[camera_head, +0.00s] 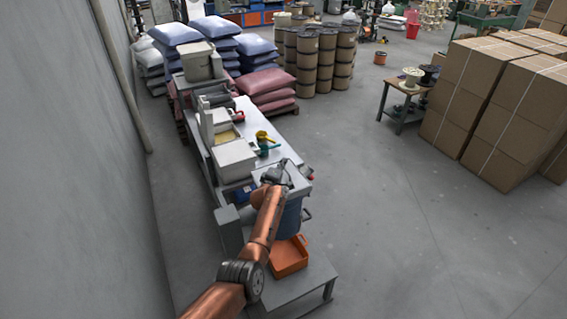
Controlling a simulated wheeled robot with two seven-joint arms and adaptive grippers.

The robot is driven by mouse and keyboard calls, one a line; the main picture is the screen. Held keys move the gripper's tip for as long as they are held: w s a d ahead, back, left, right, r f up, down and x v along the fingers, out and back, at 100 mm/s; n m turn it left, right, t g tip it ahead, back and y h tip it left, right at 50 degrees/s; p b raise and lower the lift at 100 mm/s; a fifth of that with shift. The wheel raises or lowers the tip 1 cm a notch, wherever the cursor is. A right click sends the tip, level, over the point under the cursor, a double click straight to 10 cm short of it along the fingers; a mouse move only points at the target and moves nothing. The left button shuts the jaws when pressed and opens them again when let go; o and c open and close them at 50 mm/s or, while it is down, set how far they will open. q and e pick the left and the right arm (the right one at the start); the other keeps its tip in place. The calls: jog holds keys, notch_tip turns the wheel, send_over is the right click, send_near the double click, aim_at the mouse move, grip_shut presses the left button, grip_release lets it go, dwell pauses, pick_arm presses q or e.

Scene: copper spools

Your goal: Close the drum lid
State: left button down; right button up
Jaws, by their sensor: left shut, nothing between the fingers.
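The blue drum (290,222) stands at the near end of the long workbench, partly hidden behind my left arm. A pale grey panel that looks like its lid (299,184) shows at the drum's top, partly covered by my gripper. I cannot tell whether it lies fully flat on the rim. My left gripper (278,172) is shut and empty, over the far part of this panel. Whether it touches the panel is unclear. My right gripper is not in view.
An orange tray (289,257) sits on a low grey stand (300,285) in front of the drum. Grey boxes, a yellow scoop (264,137) and a green scoop (266,149) are on the workbench (248,122). The floor to the right is clear up to cartons (515,130).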

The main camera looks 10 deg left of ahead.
pick_arm(q)
jog(key=s+d+r+p, duration=0.2)
jog(key=s+r+p, duration=0.2)
jog(key=s+r, duration=0.3)
notch_tip(320, 180, up, 4)
jog(key=shift+d+f+p, duration=0.15)
jog(key=shift+d+p, duration=0.1)
jog(key=shift+p, duration=0.15)
